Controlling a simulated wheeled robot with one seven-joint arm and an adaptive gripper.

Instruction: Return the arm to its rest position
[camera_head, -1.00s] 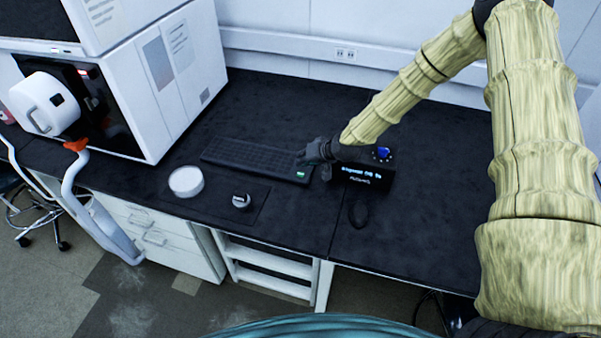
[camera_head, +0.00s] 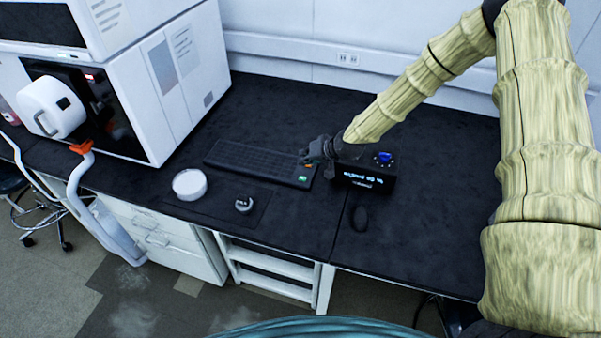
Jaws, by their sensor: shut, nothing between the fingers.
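My arm (camera_head: 535,130) wears a pale yellow ribbed cover and reaches from the right side over the black bench. My gripper (camera_head: 308,160) is at its far end, above the right end of the black keyboard (camera_head: 250,160) and beside a small black device (camera_head: 368,172) with a lit display and a blue knob. The gripper is small and dark in this view. It is shut and holds nothing. Whether it touches the keyboard or the device cannot be told.
A white instrument stack (camera_head: 165,80) stands at the left. A white round dish (camera_head: 189,184) and a small dark round item (camera_head: 243,204) lie at the front of the bench. A black mouse (camera_head: 360,218) lies near the device. The bench (camera_head: 430,215) is clear at right.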

